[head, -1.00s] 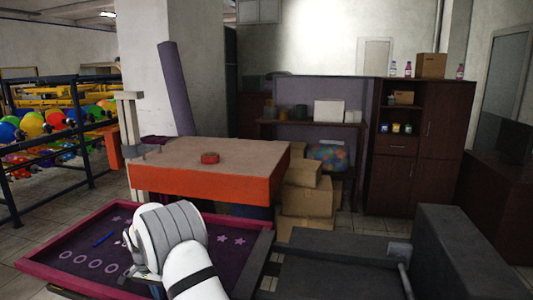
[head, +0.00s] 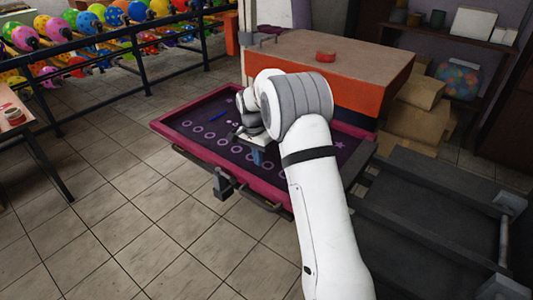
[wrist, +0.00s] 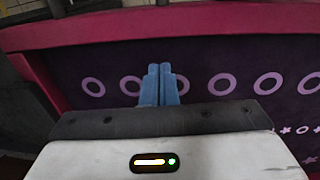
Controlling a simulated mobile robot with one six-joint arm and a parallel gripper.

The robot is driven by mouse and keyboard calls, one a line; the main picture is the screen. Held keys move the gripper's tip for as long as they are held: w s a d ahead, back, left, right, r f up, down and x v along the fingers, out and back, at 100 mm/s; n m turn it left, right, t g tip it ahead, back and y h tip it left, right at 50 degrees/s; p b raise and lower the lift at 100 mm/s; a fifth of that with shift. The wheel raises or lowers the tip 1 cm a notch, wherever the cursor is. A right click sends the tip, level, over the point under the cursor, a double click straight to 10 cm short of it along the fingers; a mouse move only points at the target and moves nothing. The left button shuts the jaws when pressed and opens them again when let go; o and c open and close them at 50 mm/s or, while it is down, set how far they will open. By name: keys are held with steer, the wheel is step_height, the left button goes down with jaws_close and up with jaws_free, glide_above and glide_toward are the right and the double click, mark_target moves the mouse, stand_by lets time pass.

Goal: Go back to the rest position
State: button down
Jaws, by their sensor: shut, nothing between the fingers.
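My gripper (wrist: 158,84) shows in the wrist view with its two blue fingers together and nothing between them. It hangs over the purple printing screen, which has a row of light rings and a magenta frame (wrist: 200,22). In the head view my gripper (head: 257,157) is small and partly hidden by my white arm, above the same screen's frame (head: 168,132). I cannot tell the exact gap between the fingertips and the screen.
A dark metal frame (head: 440,190) is at right. A balloon rack (head: 130,48) stands at back left, and a side table (head: 35,130) is at the left edge. Tiled floor (head: 120,225) is clear at front left.

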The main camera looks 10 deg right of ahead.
steer(key=s+r+n, duration=0.1)
steer(key=s+r, duration=0.2)
steer(key=r, duration=0.4)
steer(key=s+r+n, duration=0.1)
steer(key=s+r, duration=0.2)
steer(key=r, duration=0.3)
steer(key=s+d+n+t, duration=0.1)
steer(key=s+d+n, duration=0.1)
steer(key=s, duration=1.3)
steer(key=s+d+n+t+y, duration=0.1)
steer(key=s+n, duration=0.4)
steer(key=s, duration=1.1)
steer(key=shift+d+r+n+t, duration=0.2)
steer(key=shift+d+n+t, duration=0.1)
steer(key=shift+d+t, duration=0.5)
steer(key=shift+d, duration=0.1)
